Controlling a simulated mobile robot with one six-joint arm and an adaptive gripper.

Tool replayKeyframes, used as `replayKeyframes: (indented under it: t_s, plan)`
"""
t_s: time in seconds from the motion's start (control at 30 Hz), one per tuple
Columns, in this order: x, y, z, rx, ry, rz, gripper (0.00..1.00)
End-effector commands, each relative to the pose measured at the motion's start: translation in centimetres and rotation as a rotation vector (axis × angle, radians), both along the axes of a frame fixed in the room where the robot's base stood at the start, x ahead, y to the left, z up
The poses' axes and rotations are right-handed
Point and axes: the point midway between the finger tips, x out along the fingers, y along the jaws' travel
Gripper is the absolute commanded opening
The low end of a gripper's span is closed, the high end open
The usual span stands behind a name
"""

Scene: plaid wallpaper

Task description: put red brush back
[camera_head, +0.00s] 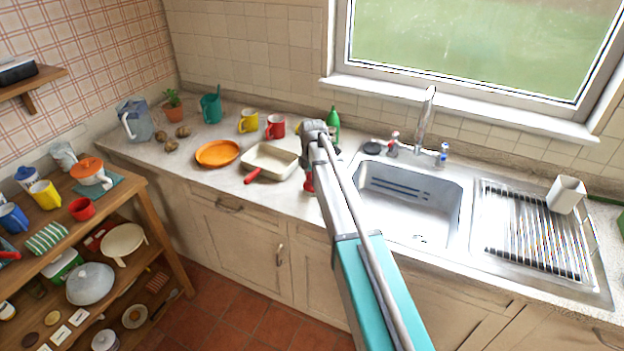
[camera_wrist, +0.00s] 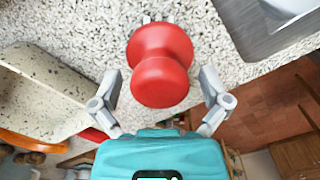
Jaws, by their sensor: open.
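The red brush (camera_wrist: 160,65) has a rounded, knob-like red handle, and a little of its pale bristle end shows at the top of the wrist view. It stands on the speckled counter. My gripper (camera_wrist: 160,85) is open, with one finger on each side of the red handle and visible gaps between. In the head view my arm hides most of the gripper and brush.
The steel sink (camera_head: 410,197) lies right of the brush, with a drying rack (camera_head: 535,230) beyond. A cream pan (camera_head: 272,157) with a red handle and an orange plate (camera_head: 217,153) lie left. Red (camera_head: 275,126) and yellow (camera_head: 248,121) mugs and a green bottle (camera_head: 334,120) stand behind.

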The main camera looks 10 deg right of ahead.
Motion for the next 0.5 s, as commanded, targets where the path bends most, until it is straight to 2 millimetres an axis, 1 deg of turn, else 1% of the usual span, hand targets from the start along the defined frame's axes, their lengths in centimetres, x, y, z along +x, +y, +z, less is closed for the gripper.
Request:
replayKeyframes:
  t_s: [0.27,0.5]
  plan:
    - [0.0,0.0,1.5,0.000,0.000,0.000,0.96]
    - [0.0,0.0,3.5,0.000,0.000,0.000,0.96]
